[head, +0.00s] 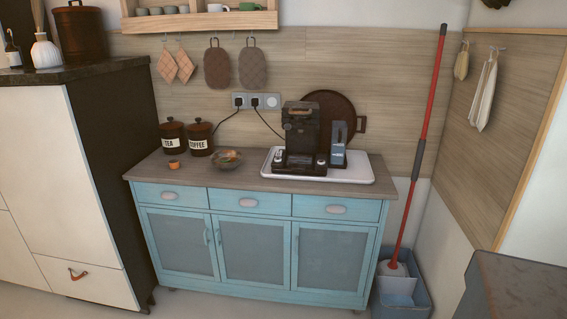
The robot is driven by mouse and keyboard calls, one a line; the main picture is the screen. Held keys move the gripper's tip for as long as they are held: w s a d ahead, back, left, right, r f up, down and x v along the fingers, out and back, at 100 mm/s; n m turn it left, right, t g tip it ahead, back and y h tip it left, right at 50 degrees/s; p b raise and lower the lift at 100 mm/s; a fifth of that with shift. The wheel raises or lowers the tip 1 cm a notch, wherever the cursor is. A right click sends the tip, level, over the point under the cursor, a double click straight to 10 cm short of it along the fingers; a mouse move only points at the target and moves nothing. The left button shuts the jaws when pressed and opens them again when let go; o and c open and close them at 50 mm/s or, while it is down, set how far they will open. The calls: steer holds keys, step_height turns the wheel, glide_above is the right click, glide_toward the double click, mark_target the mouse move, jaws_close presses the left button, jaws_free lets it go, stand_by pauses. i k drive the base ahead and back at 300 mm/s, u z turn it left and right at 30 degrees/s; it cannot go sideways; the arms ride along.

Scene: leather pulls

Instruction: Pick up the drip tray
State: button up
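A dark coffee machine (301,125) stands on a white tray (358,174) on top of the blue sideboard (165,222). At the machine's foot is a low dark base part (300,168), which looks like the drip tray, but it is too small to tell where it parts from the machine. Small light-coloured items sit at both sides of this base. A blue-grey box-like item (338,142) stands close at the machine's right. My gripper is not in view.
Tea (173,139) and coffee (200,140) canisters, an orange item (174,164) and a glass bowl (228,159) stand left. A round brown tray (330,106) leans behind. A red-handled mop (429,110) stands in a blue bucket (402,300) at right. The worktop's front left is clear.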

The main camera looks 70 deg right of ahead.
mark_target(296, 162)
steer(key=z, duration=0.1)
steer(key=i, duration=1.9)
steer(key=z, duration=1.55)
steer(key=k, duration=0.45)
steer(key=z, duration=0.3)
